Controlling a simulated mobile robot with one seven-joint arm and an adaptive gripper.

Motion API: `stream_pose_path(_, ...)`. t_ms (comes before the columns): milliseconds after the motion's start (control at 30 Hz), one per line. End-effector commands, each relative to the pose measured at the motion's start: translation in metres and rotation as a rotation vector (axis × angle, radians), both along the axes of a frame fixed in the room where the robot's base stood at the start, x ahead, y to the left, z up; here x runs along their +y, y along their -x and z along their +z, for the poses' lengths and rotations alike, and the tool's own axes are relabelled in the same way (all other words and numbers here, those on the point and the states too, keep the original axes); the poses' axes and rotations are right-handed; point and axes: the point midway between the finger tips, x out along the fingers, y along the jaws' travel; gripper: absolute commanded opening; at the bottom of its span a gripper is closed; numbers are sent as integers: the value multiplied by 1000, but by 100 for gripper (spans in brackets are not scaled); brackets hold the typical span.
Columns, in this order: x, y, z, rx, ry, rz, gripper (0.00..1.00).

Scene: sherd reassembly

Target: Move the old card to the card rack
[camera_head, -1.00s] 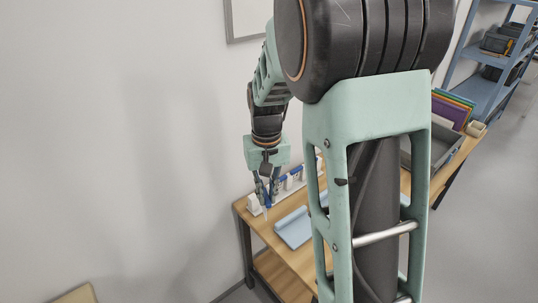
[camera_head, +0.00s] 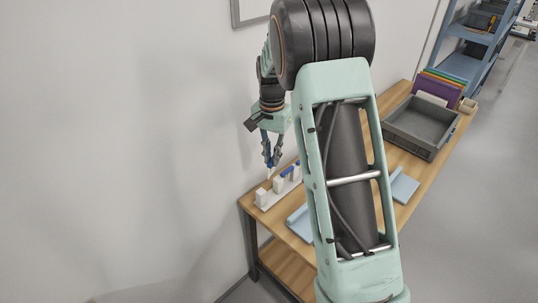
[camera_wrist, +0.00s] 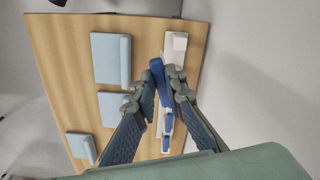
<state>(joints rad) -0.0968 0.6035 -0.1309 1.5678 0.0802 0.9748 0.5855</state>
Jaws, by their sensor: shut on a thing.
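My gripper (camera_head: 268,160) points down above the near left end of the table, shut on a thin blue piece with a pale lower tip, seen nearly edge-on. I take it for the old card (camera_wrist: 157,70); in the wrist view its blue part shows at the fingertips, and its face cannot be read. A white rack (camera_head: 262,198) with upright blocks and blue pieces stands along the wall side of the table, just below my gripper. The rack also shows in the wrist view (camera_wrist: 177,42), partly hidden by the fingers. Whether the card touches it cannot be told.
Pale blue flat holders (camera_wrist: 108,58) lie on the wooden table (camera_wrist: 60,60) beside the rack. A grey bin (camera_head: 420,128) and coloured folders (camera_head: 440,88) stand at the far end. The wall is close behind the rack. My arm hides part of the table.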

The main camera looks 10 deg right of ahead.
Motion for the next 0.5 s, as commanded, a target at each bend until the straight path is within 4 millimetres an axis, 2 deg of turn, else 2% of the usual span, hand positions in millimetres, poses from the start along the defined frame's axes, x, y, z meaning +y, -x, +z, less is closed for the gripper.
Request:
stream_pose_path(100, -1, -24, -17, 1, -3, -147, 0)
stream_pose_path(200, 0, -37, -25, 0, -4, -242, 0)
stream_pose_path(500, 0, -50, -35, -1, -8, -343, 0)
